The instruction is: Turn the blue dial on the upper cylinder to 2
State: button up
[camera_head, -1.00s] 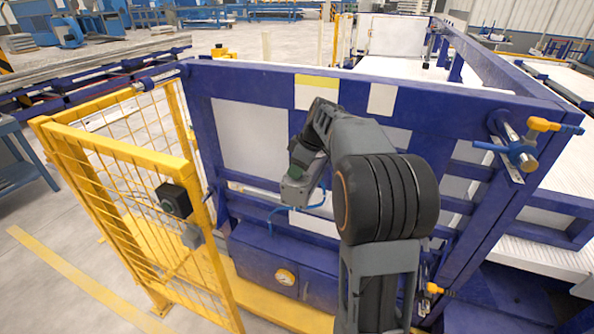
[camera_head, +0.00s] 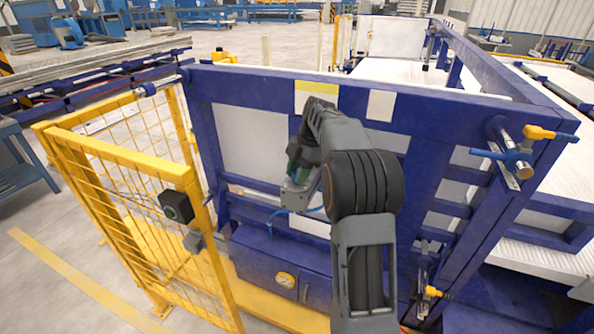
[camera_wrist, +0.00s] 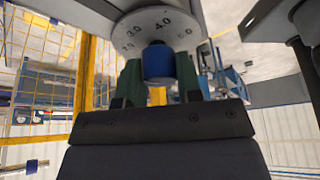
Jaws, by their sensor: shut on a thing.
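The blue dial (camera_wrist: 158,63) sits on a round grey disc (camera_wrist: 157,27) with black numbers in the wrist view. I read 3.0, 4.0 and 5.0 on it, with a smaller number at the left edge. The 4.0 stands right above the dial; I see no clear pointer mark. My gripper (camera_wrist: 159,76) is shut on the dial, with one green finger on each side of it. In the head view my arm bends towards the blue frame, and I cannot make out the dial or the upper cylinder there.
The blue frame (camera_head: 435,112) with pale panels stands in front of me. A yellow mesh fence (camera_head: 110,150) is on the left. A blue and yellow valve fitting (camera_head: 515,158) juts out at the right, and a blue box with a round gauge (camera_head: 286,281) is low down.

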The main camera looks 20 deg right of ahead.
jog(key=n+p, duration=0.1)
jog(key=n, duration=0.1)
jog(key=n+g, duration=0.1)
jog(key=n, duration=0.1)
jog(key=shift+n+g+h+p, duration=0.3)
jog(key=shift+p, duration=0.05)
jog(key=shift+n, duration=0.3)
jog(key=o, duration=0.9)
jog(key=shift+o, duration=0.2)
jog(key=p+v, duration=0.6)
jog(key=v, duration=0.7)
jog(key=shift+r, duration=0.35)
jog(key=shift+w, duration=0.1)
